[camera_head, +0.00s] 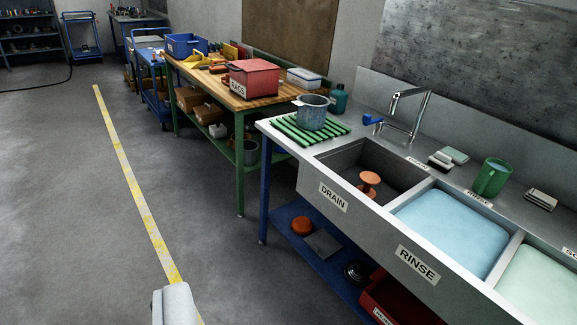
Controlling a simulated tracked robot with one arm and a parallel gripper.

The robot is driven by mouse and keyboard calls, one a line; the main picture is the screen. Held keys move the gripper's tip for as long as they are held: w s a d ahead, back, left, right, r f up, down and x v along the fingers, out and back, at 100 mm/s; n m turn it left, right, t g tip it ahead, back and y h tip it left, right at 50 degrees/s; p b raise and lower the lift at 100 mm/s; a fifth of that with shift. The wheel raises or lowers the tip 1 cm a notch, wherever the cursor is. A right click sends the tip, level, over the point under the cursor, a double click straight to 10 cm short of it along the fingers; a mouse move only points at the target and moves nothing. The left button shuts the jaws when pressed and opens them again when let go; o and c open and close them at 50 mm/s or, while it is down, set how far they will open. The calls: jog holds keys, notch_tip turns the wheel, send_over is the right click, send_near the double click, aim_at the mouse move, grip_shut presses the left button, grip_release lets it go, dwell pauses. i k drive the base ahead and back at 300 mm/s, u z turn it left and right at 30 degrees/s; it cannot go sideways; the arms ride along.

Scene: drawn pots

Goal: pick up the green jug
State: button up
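The green jug (490,178) stands upright on the back ledge of the steel sink unit (347,201), at the right of the picture. It stands behind the basin labelled RINSE and nothing hides it. A pale grey end of my gripper (175,304) shows at the bottom edge, left of centre, over the floor. It is far from the jug, to its left and much nearer to me. Its fingers do not show clearly, so I cannot tell whether it is open.
A blue-grey pot (312,112) stands on a green rack (283,128) at the sink's left end. A teal bottle (338,99), tap (415,115) and sponges (449,157) stand near the ledge. An orange object (369,184) is in the DRAIN basin.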

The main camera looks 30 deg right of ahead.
aim_at(495, 172)
jog(key=z, duration=0.25)
jog(key=i, duration=1.35)
jog(key=z, duration=1.2)
jog(key=i, duration=1.1)
jog(key=z, duration=0.8)
jog(key=i, duration=0.4)
jog(key=z, duration=0.25)
